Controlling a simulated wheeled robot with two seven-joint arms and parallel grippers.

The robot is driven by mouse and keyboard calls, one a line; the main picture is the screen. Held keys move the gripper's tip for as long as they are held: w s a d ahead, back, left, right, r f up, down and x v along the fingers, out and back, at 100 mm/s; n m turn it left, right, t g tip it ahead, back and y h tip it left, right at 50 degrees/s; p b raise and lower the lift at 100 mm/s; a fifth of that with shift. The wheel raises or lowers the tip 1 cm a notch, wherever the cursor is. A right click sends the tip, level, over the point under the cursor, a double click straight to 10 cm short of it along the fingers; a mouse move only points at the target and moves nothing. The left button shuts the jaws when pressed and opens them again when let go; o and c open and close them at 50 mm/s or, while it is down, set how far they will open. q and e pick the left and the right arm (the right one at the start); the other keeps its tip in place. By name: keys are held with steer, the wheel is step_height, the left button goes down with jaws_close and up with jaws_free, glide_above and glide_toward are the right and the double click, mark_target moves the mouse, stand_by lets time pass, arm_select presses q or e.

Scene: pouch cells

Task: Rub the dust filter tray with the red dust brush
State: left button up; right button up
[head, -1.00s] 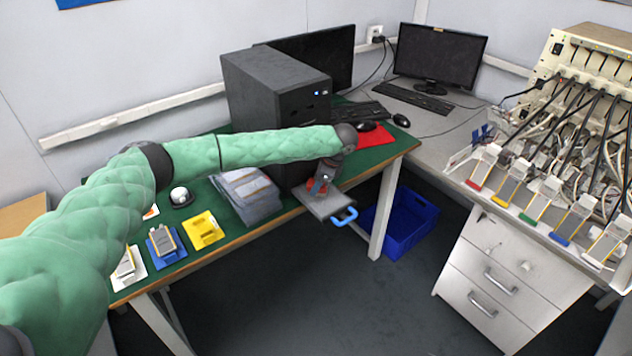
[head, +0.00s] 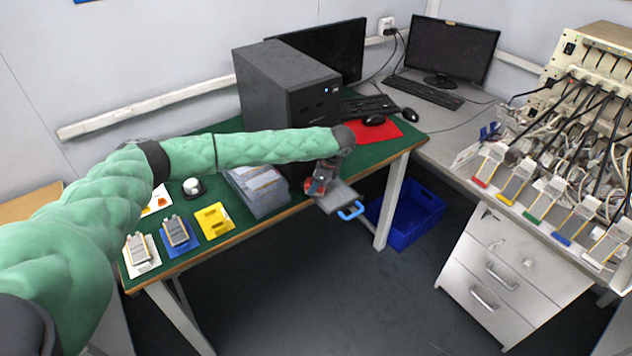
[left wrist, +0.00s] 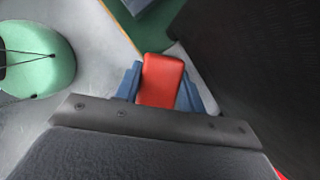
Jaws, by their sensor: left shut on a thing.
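The dust filter tray (head: 343,194) is a flat grey plate with a blue loop handle (head: 351,211). It sticks out at the front of the black computer case, past the table edge. My left gripper (head: 318,187) is shut on the red dust brush (head: 312,188), at the tray's left side. The left wrist view shows the red brush block (left wrist: 160,80) between the blue fingertips. The brush's lower end is hidden, so I cannot tell whether it touches the tray. My right gripper is not in view.
The black computer case (head: 285,85) stands close behind my gripper. A blue crate (head: 412,222) stands on the floor under the table. The floor in front of the tray is clear.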

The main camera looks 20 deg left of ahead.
arm_select(q)
steer(key=shift+r+p, duration=2.55)
steer(key=shift+r, duration=0.5)
step_height(320, 180, up, 3)
steer(key=p, duration=0.3)
steer(key=shift+p, duration=0.35)
